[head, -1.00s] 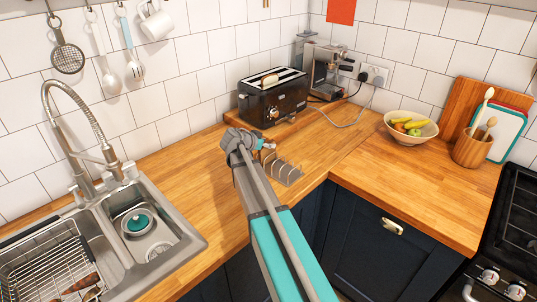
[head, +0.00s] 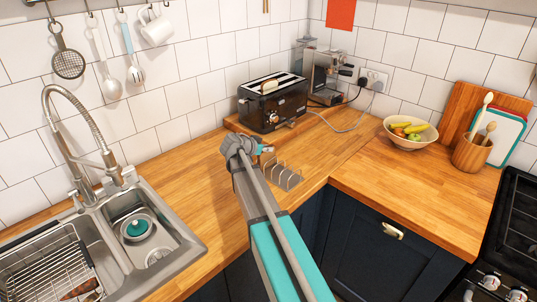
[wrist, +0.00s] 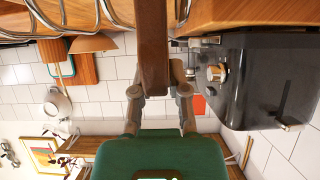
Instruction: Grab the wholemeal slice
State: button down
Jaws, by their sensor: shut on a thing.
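In the wrist view a brown slab, seen edge-on, stands between my gripper's fingers (wrist: 158,92); it looks like the wholemeal slice (wrist: 152,45). My gripper is shut on it. In the head view my gripper (head: 264,149) is over the counter, in front of the toaster and just left of the toast rack (head: 288,178). The slice cannot be made out there, as my arm covers that spot. The rack's wire loops also show in the wrist view (wrist: 95,18).
The black toaster (head: 272,103) stands behind my gripper, with a pale slice (head: 268,87) in its top. A coffee machine (head: 325,75), a cable and a fruit bowl (head: 409,130) are to the right. The sink (head: 135,250) is at the left. Counter between sink and rack is clear.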

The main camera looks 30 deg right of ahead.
jog(key=shift+r, duration=0.1)
notch_tip(320, 180, up, 10)
jog(key=p, duration=1)
dwell(0.6)
